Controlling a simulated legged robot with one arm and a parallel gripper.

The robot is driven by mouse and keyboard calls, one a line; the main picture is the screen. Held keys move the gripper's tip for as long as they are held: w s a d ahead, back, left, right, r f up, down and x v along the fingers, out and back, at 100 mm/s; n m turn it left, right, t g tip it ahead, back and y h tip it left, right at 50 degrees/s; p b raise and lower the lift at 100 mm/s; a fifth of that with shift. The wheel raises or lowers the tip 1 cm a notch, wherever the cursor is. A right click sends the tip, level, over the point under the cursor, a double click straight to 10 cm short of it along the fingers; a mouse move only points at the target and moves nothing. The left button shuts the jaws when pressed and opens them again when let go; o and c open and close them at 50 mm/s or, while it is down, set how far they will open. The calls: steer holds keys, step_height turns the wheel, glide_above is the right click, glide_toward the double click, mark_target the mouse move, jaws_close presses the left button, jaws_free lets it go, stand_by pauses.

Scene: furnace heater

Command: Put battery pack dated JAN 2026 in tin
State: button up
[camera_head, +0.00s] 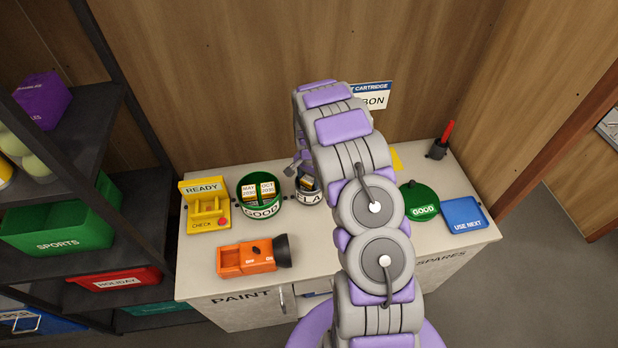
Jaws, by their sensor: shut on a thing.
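My gripper (297,168) reaches down at the grey tin (309,200), whose label partly reads "LA". It is shut on what looks like a battery pack, mostly hidden by the gripper and arm; no date on it is readable. Dark items show at that tin's mouth, and I cannot tell whether the held one is inside or above it. The green tin (262,209) labelled GOOD stands open just left, holding battery packs marked MAY 2030 (249,191) and OCT 2030 (267,188). I see no JAN 2026 label.
A yellow READY/CHECK tester (205,208) stands at left. An orange torch (249,258) with an open compartment lies in front. A green GOOD lid (424,211) and blue USE NEXT tray (463,214) are at right.

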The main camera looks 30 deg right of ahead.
mark_target(309, 178)
steer(key=o, duration=0.8)
steer(key=shift+c, duration=0.2)
steer(key=shift+o, duration=0.6)
steer(key=shift+a, duration=0.15)
step_height(309, 178, up, 14)
steer(key=f+p, duration=0.1)
steer(key=s+a+r+n, duration=0.3)
steer(key=s+a+r, duration=0.2)
steer(key=s+r, duration=0.45)
steer(key=s+a+r+n, duration=0.3)
steer(key=s, duration=0.7)
steer(key=s+a+r+n+g, duration=0.1)
steer(key=s+a+r+n, duration=0.2)
steer(key=s, duration=0.8)
steer(key=s+a+r+n, duration=0.3)
steer(key=s+a+r, duration=0.1)
steer(key=s, duration=0.6)
steer(key=shift+s+a+r+g, duration=0.15)
steer(key=shift+a+r+g, duration=0.25)
steer(key=shift+a, duration=0.35)
